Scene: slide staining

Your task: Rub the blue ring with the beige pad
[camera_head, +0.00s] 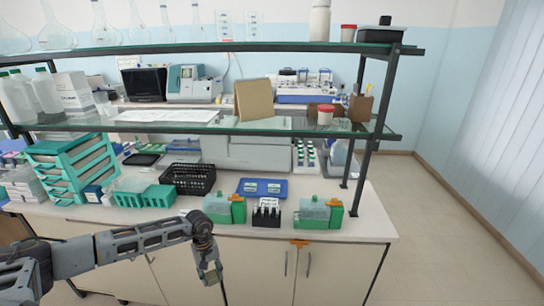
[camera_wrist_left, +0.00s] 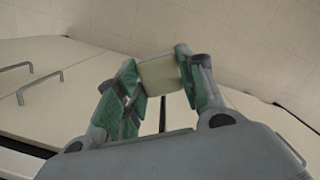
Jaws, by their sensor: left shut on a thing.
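My left gripper (camera_head: 210,277) hangs in front of the bench, below the worktop edge, at the end of my arm from the left. In the left wrist view the gripper (camera_wrist_left: 160,78) is shut on the beige pad (camera_wrist_left: 159,76), a small pale block between its green-lined fingers. The pad is too small to make out clearly in the head view. I cannot make out a blue ring in either view. My right gripper is not in view.
The worktop (camera_head: 372,226) carries a blue tray (camera_head: 262,196) with slides, a black basket (camera_head: 188,180), green-based containers (camera_head: 225,208) and a small rack (camera_head: 266,213). Glass shelves (camera_head: 250,127) stand above. Cabinet doors with handles (camera_head: 308,264) face my arm. The floor at right is clear.

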